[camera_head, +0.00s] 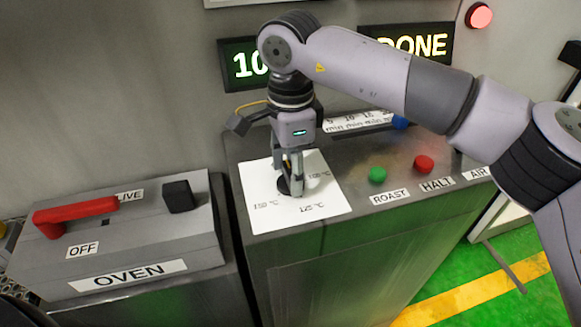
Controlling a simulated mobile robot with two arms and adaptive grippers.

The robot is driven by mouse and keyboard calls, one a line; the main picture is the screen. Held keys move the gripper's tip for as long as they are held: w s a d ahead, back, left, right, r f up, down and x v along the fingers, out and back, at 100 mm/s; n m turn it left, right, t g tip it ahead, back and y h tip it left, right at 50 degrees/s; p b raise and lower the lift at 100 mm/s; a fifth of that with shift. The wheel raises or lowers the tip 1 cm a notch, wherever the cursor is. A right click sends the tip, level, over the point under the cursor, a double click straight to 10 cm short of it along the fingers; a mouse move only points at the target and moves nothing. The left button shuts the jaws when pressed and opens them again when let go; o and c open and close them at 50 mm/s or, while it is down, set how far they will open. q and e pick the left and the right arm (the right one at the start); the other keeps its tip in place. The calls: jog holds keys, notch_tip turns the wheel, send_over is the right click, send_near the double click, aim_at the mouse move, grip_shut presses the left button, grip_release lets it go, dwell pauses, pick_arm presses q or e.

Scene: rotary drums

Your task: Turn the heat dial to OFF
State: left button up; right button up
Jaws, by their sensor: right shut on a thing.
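The heat dial (284,187) is a small black knob on a white square plate (262,211) on top of the grey cabinet. My right gripper (291,186) points down over the plate and is shut on the dial. Which mark the dial points to cannot be told. My left gripper is not in view.
A green button (377,174) marked ROAST and a red button (424,164) marked HALT sit right of the plate. An OVEN box (203,240) with a red lever (76,216) stands at left. A lit DONE display (432,44) hangs behind.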

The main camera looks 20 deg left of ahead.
jog(key=o, duration=1.2)
jog(key=shift+c, duration=0.2)
notch_tip(320, 180, up, 12)
